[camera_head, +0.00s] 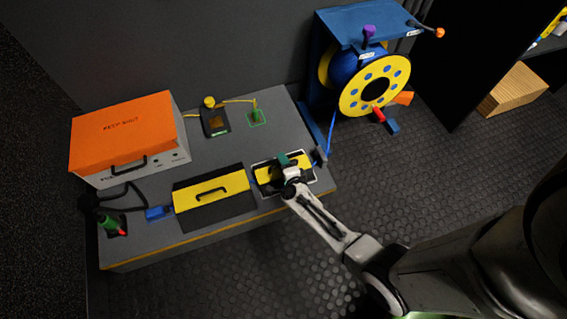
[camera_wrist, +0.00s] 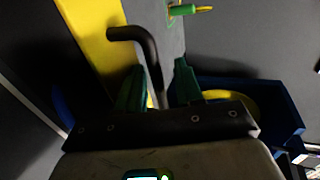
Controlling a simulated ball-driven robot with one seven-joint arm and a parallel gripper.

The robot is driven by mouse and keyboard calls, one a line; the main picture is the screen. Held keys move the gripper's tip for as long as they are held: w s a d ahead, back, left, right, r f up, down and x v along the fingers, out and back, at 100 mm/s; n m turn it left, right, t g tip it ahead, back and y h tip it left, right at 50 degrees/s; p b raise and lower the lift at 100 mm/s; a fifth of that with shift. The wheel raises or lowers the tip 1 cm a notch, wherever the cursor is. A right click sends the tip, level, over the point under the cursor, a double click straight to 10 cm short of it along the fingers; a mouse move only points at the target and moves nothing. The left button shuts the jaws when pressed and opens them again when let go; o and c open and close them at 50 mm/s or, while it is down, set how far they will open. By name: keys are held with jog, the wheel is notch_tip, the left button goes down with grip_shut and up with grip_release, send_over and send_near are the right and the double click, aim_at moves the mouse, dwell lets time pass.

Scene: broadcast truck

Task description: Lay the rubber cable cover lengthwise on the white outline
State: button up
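The rubber cable cover (camera_head: 299,158) is a black piece with a yellow top band. It lies inside or over the white outline (camera_head: 315,180) at the table's right end, its long side roughly along it. My gripper (camera_head: 286,160) is over the cover and hides its middle. In the wrist view, the yellow band (camera_wrist: 92,35) runs at upper left and a bent black handle (camera_wrist: 148,52) reaches down between my green fingertips (camera_wrist: 160,88). The fingers stand apart, with a narrow gap beside the handle. Whether they touch it is hidden.
A second black-and-yellow piece with a handle (camera_head: 228,184) lies just left of the outline. An orange-topped box (camera_head: 125,125) stands at the table's left end. A blue cable reel (camera_head: 345,65) stands behind to the right. The ribbed floor (camera_head: 440,170) is clear.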

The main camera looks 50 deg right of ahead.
jog(key=shift+s, duration=0.1)
jog(key=p+v, duration=0.5)
jog(key=v, duration=0.7)
jog(key=w+a+r+n+y, duration=0.5)
jog(key=a+r+n+y, duration=0.55)
jog(key=n, duration=0.45)
jog(key=s+d+r+n+g+h, duration=0.1)
jog(key=s+r+n+g, duration=0.3)
jog(key=s, duration=0.3)
jog(key=s+d+r+n+g+h, duration=0.2)
jog(key=s+r+n+g, duration=0.3)
jog(key=s, duration=0.3)
jog(key=shift+s+d+g, duration=0.3)
jog(key=shift+g, duration=0.5)
notch_tip(320, 180, up, 30)
jog(key=p, duration=3)
jog(key=shift+r, duration=0.25)
